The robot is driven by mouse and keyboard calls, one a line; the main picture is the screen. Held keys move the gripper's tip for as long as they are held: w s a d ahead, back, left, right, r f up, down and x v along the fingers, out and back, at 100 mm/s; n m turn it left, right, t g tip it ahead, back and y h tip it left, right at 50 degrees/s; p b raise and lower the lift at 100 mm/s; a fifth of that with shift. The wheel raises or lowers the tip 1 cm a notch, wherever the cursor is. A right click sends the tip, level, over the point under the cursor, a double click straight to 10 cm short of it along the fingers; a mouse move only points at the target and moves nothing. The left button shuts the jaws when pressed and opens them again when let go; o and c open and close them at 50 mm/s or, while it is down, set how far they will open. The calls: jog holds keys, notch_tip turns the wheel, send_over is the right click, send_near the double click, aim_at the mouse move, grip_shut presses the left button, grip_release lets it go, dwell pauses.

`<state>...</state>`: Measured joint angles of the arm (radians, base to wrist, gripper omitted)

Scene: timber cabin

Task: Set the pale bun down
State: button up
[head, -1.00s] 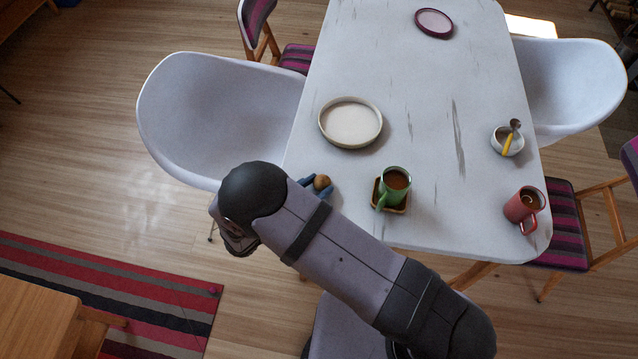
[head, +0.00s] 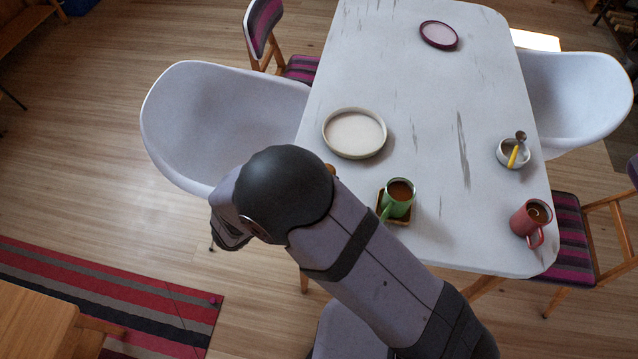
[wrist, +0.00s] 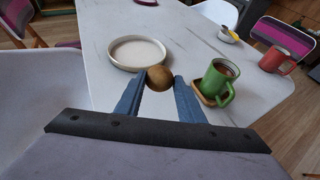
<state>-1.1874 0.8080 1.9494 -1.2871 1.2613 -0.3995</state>
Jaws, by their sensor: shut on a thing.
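A round brown bun (wrist: 159,76) is held between the two blue fingers of my gripper (wrist: 160,84) in the wrist view. In the head view only a sliver of the bun (head: 331,170) shows; my arm hides the rest and the fingers. The bun is near the left edge of the white table (head: 420,90), on the near side of a cream plate (head: 355,133). The plate is empty and also shows in the wrist view (wrist: 137,53). I cannot tell the bun's height above the table.
A green mug (head: 398,200) of brown drink stands on a wooden coaster to the right of the bun. A red mug (head: 530,222), a white bowl (head: 513,153) with a spoon and a purple plate (head: 439,34) are farther off. Mid-table is clear.

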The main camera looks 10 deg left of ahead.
jog(key=shift+w+b, duration=0.3)
jog(key=shift+b, duration=0.1)
jog(key=w+b, duration=0.2)
jog(key=w+f+b, duration=0.1)
jog(key=w, duration=0.1)
jog(key=w+a+f+b, duration=0.1)
jog(key=w+b, duration=0.1)
jog(key=shift+w+f+b, duration=0.1)
jog(key=shift+b, duration=0.2)
jog(key=w+b, duration=0.2)
jog(key=w, duration=0.1)
jog(key=w+b, duration=0.1)
jog(key=w, duration=0.1)
jog(key=shift+w+d+b, duration=0.1)
jog(key=shift+d+b, duration=0.2)
jog(key=shift+b, duration=0.1)
notch_tip(320, 180, up, 3)
jog(key=b, duration=0.7)
send_over(349, 138)
jog(key=shift+f+b, duration=0.3)
jog(key=shift+f, duration=4.35)
jog(key=shift+f, duration=0.15)
